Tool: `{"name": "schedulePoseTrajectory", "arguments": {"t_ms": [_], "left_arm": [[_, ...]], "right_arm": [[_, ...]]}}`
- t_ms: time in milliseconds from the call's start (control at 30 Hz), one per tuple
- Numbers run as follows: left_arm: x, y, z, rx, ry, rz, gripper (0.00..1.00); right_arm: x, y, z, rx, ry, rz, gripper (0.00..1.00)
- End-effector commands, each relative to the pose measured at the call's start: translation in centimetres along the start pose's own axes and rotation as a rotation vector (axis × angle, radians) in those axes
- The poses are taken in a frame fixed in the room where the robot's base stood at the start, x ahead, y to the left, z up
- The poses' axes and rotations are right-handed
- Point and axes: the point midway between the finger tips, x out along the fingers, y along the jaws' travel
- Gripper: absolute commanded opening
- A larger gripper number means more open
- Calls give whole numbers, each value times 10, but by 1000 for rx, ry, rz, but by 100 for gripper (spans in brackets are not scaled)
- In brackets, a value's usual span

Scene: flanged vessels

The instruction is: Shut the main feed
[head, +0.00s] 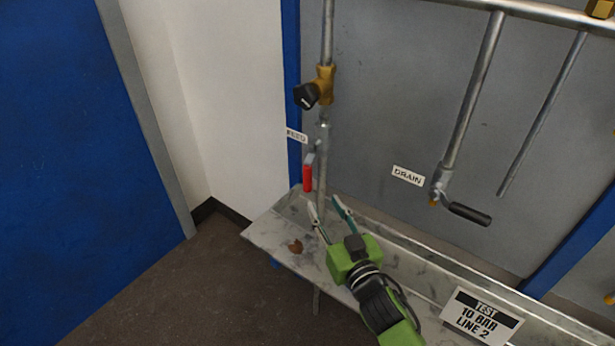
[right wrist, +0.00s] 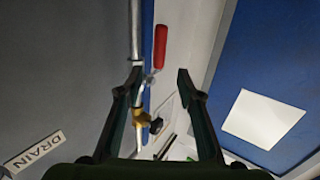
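The FEED label (head: 297,135) sits by a vertical pipe at the left of the grey panel. Near it, a lever valve has a red handle (head: 308,179) hanging down, roughly along the pipe. The red handle also shows at the top of the right wrist view (right wrist: 160,47), in line with the gap between my fingers. My right gripper (head: 325,203) is open and empty, just below and right of the handle, apart from it in the head view. In the right wrist view its fingers (right wrist: 160,80) are spread. My left gripper is not in view.
Above the red handle is a brass valve (head: 325,84) with a black knob (head: 306,96). Right of it is the DRAIN label (head: 408,175) with a black lever (head: 469,213). A metal tray (head: 280,238) lies below, with a TEST 10 BAR LINE 2 sign (head: 481,315).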

Motion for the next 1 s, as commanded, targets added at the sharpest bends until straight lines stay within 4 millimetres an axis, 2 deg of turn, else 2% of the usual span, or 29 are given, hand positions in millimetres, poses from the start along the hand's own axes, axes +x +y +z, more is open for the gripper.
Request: {"name": "schedulePoseTrajectory", "arguments": {"t_ms": [400, 600, 800, 1000], "left_arm": [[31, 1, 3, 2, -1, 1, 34], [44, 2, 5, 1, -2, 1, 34], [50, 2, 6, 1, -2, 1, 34], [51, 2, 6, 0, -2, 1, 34]], "right_arm": [[77, 1, 3, -2, 1, 2, 34], [108, 1, 3, -1, 0, 2, 34], [124, 1, 2, 0, -1, 2, 34], [127, 1, 1, 0, -3, 2, 34]]}}
